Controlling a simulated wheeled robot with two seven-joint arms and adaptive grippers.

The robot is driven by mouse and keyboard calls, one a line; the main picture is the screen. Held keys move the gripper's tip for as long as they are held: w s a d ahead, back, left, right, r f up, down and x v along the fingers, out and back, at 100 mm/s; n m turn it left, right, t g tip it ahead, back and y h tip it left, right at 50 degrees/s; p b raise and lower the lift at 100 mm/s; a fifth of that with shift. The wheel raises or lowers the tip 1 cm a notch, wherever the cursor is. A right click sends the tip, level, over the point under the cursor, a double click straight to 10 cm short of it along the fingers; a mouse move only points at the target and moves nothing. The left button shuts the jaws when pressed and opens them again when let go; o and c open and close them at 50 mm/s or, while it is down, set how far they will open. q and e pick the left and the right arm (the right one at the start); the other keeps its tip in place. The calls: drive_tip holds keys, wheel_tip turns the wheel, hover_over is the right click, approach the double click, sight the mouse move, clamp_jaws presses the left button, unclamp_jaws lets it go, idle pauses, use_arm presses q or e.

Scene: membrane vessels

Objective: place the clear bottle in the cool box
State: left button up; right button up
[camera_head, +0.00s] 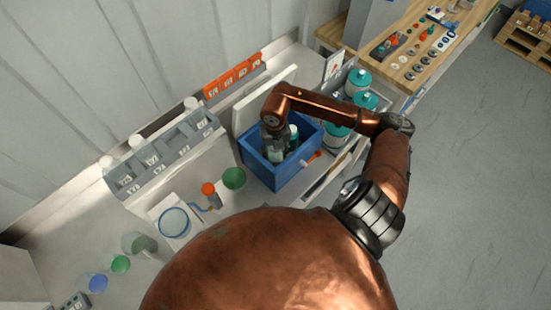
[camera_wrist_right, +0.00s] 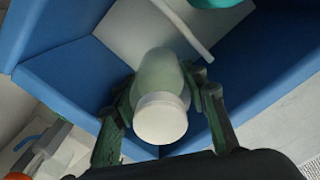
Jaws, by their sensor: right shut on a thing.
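The cool box (camera_head: 279,178) is a blue open container on the bench in the head view; its blue wall also fills much of the right wrist view (camera_wrist_right: 63,78). My right gripper (camera_head: 272,145) reaches down into it from above. In the right wrist view the right gripper (camera_wrist_right: 162,112) is shut on the clear bottle (camera_wrist_right: 160,75), which has a white cap facing the camera. The bottle is inside the box's walls; I cannot tell whether it touches the floor. It shows pale below the gripper in the head view (camera_head: 275,156). My left gripper is not in view.
A teal-capped bottle (camera_head: 292,134) stands in the box beside the gripper. Several larger teal-lidded jars (camera_head: 358,80) stand behind and right. A grey rack (camera_head: 165,156) with white-capped bottles is left. A green cup (camera_head: 234,178) sits close to the box's left side.

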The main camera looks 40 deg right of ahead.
sight(275, 160)
drive_tip(key=shift+f, duration=0.55)
wheel_tip(275, 160, down, 3)
drive_tip(key=shift+f+p, duration=0.1)
drive_tip(key=shift+p, duration=0.25)
drive_tip(key=shift+f, duration=0.4)
drive_tip(key=o, duration=1)
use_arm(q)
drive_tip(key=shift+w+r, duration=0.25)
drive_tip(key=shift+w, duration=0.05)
use_arm(e)
drive_tip(key=shift+o, duration=0.2)
drive_tip(key=shift+r, duration=0.15)
